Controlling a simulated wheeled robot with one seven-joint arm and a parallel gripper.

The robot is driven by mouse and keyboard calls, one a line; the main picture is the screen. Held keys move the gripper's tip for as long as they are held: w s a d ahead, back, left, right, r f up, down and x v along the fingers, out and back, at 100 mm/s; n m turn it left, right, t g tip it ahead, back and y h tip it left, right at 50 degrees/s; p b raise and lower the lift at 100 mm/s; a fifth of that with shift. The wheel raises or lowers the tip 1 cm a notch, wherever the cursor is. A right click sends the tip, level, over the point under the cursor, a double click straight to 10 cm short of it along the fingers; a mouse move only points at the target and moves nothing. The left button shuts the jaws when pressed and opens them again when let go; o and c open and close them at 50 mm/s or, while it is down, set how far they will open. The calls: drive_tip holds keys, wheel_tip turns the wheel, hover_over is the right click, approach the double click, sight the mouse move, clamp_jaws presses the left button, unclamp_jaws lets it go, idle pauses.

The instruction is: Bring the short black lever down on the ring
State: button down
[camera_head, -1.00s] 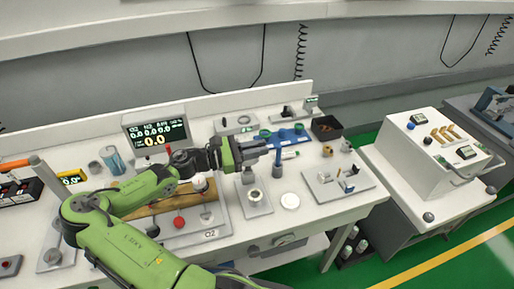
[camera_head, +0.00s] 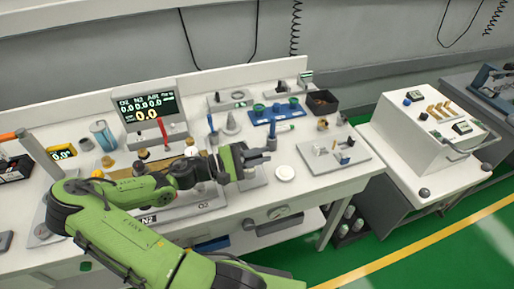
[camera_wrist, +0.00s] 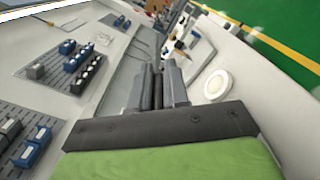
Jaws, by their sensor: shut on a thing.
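My gripper (camera_head: 262,157) is low over a small grey plate (camera_head: 256,180) near the bench's front edge, left of a white disc. In the wrist view the fingers of my gripper (camera_wrist: 158,88) are close together with a narrow dark strip between them, which looks like the short black lever (camera_wrist: 158,92). The lever is mostly hidden by the fingers. The ring on the plate is hidden behind my gripper in the head view, and I cannot tell whether the lever touches it.
The white disc (camera_head: 285,172) lies just right of the gripper. A grey plate with small parts (camera_head: 334,154) is farther right. A blue tray (camera_head: 275,113) and a black bin (camera_head: 321,102) stand behind. A display (camera_head: 148,108) stands at the back left.

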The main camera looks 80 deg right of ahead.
drive_tip(key=shift+s+a+f+m+b, duration=0.2)
drive_tip(key=shift+f+m+b, duration=0.3)
drive_tip(key=shift+f, duration=0.35)
drive_tip(key=shift+s+a+f+m+b, duration=0.1)
drive_tip(key=shift+a+f+m+b, duration=0.3)
drive_tip(key=shift+f, duration=0.45)
drive_tip(key=shift+s+a+f+m+b, duration=0.15)
drive_tip(key=shift+f+m+b, duration=0.35)
drive_tip(key=shift+f, duration=0.35)
drive_tip(key=c, duration=1.1)
unclamp_jaws()
wheel_tip(320, 180, up, 10)
drive_tip(key=p, duration=0.3)
